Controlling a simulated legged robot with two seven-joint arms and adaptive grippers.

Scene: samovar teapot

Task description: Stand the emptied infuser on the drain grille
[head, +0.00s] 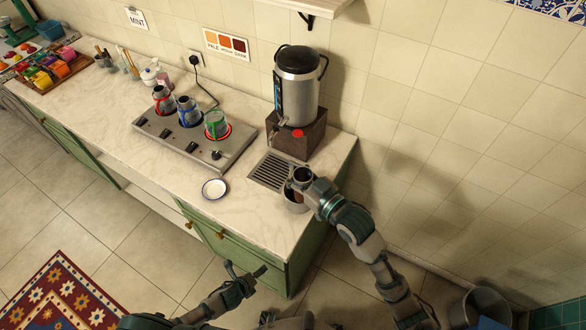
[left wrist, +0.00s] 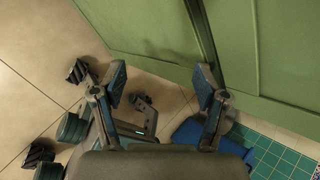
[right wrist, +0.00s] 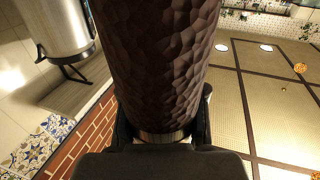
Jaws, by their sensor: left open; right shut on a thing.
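My right gripper (head: 318,192) is shut on a dark brown hammered cylinder with a steel band, which I take to be the infuser (head: 302,174). Its body fills the middle of the right wrist view (right wrist: 158,60). In the head view its dark open top faces up, just right of the drain grille (head: 269,173). The grille is bare, set in the counter before the samovar (head: 298,85). My left gripper (head: 246,271) is open and empty, below the counter's front edge.
The samovar stands on a dark wooden block (head: 297,138) behind the grille. A burner plate (head: 190,138) holds several vessels farther left. A green cabinet door (left wrist: 150,35) faces my left gripper.

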